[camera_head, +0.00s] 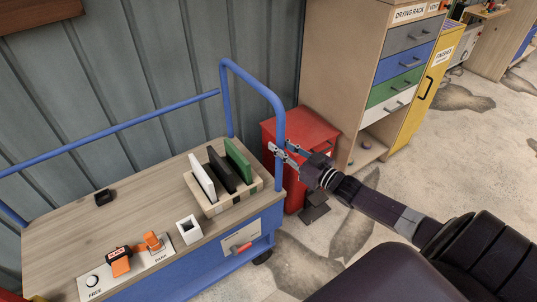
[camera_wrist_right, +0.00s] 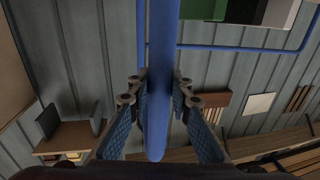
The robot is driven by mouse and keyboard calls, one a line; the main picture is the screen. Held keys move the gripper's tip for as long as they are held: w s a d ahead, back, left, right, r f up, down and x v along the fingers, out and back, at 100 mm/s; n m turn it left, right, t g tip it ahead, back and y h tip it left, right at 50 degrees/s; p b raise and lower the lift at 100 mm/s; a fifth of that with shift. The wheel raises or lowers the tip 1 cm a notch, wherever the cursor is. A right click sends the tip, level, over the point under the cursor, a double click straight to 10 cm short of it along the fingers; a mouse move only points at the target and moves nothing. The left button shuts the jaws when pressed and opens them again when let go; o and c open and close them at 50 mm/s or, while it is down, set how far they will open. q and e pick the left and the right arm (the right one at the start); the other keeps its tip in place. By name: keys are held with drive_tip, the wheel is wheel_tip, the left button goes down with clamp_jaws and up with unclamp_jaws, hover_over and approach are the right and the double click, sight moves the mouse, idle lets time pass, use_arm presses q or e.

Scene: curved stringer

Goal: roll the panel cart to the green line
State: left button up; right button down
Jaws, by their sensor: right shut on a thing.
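The panel cart (camera_head: 135,190) has a wooden top and a blue tube frame, and stands at the left beside the grey wall. My right gripper (camera_head: 279,151) is shut on the upright of the blue handle (camera_head: 251,76) at the cart's right end. In the right wrist view the blue tube (camera_wrist_right: 160,60) runs between the fingers of my right gripper (camera_wrist_right: 157,88). An orange lever (camera_head: 153,241) sits on a plate marked FREE and PARK; its exact setting is unclear. My left gripper and the green line are not in view.
A slotted rack (camera_head: 232,199) on the cart holds white, black and green panels. A white square holder (camera_head: 189,229) stands near it. A red pedal bin (camera_head: 325,131) is close behind the handle. A drawer cabinet (camera_head: 345,60) stands beyond. Stained concrete floor (camera_head: 460,150) is open at the right.

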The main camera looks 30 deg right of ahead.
drive_tip(key=d+b, duration=0.1)
drive_tip(key=d, duration=0.4)
drive_tip(key=shift+w+r, duration=0.1)
drive_tip(key=shift+w, duration=0.05)
drive_tip(key=shift+d, duration=0.1)
drive_tip(key=c, duration=1.7)
unclamp_jaws()
drive_tip(key=shift+d, duration=0.1)
drive_tip(key=shift+c, duration=0.2)
drive_tip(key=v, duration=1.2)
